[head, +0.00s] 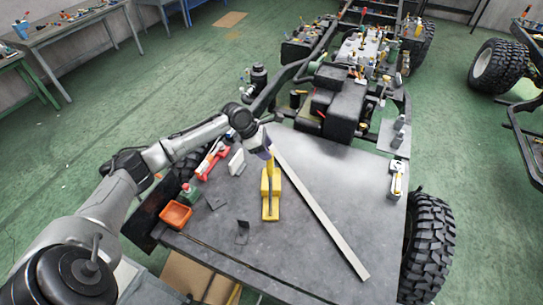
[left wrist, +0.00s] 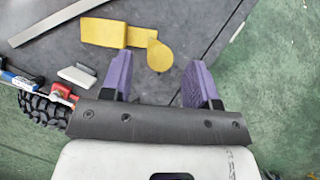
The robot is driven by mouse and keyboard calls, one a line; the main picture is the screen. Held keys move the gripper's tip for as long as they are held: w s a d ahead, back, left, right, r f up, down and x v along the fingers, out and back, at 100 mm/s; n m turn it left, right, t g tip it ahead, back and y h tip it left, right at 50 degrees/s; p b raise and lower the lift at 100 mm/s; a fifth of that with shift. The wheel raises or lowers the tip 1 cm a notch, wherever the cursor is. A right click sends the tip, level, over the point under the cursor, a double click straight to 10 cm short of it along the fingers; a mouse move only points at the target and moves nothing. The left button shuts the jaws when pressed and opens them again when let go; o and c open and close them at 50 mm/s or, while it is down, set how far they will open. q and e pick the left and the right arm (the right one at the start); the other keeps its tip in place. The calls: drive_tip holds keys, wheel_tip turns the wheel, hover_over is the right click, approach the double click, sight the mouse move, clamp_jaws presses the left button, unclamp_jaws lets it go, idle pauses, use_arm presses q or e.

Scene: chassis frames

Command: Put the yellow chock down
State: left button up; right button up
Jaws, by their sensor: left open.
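The yellow chock (head: 270,208) stands on the grey table (head: 325,185), with a post rising from it toward my left gripper (head: 268,152). In the left wrist view the yellow chock (left wrist: 104,33) lies beyond the fingers, and its round knob end shows between them. My left gripper (left wrist: 160,66) has its two purple fingers spread apart, one on each side of the knob, with clear gaps. The chock's base appears to rest on the table. My right gripper is not in view.
A long metal bar (head: 322,213) lies right of the chock. A white block (head: 237,162), a red clamp (head: 210,162) and an orange tray (head: 176,214) are to the left. The chassis (head: 340,100) stands behind. The table's front middle is mostly clear.

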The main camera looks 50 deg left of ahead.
use_arm(q)
drive_tip(key=v, duration=0.7)
drive_tip(key=s+d+f+m+g, duration=0.1)
drive_tip(key=s+d+f+m, duration=0.5)
drive_tip(key=d+f+m, duration=0.3)
drive_tip(key=s+d+f+m+g, duration=0.1)
drive_tip(key=s+d+f+m, duration=0.55)
drive_tip(key=d+f, duration=0.35)
drive_tip(key=s+d+r+m+t+y, duration=0.1)
drive_tip(key=s+d+m+y, duration=0.2)
drive_tip(key=s+d+m, duration=0.7)
drive_tip(key=s+m, duration=0.3)
drive_tip(key=s, duration=0.1)
drive_tip(key=shift+s+d+r+b, duration=0.15)
drive_tip(key=shift+s+d+b, duration=0.15)
drive_tip(key=shift+s+b, duration=0.1)
drive_tip(key=shift+o, duration=0.3)
drive_tip(key=shift+s+r+m+y, duration=0.35)
drive_tip(key=shift+s+m, duration=0.2)
drive_tip(key=shift+m, duration=0.1)
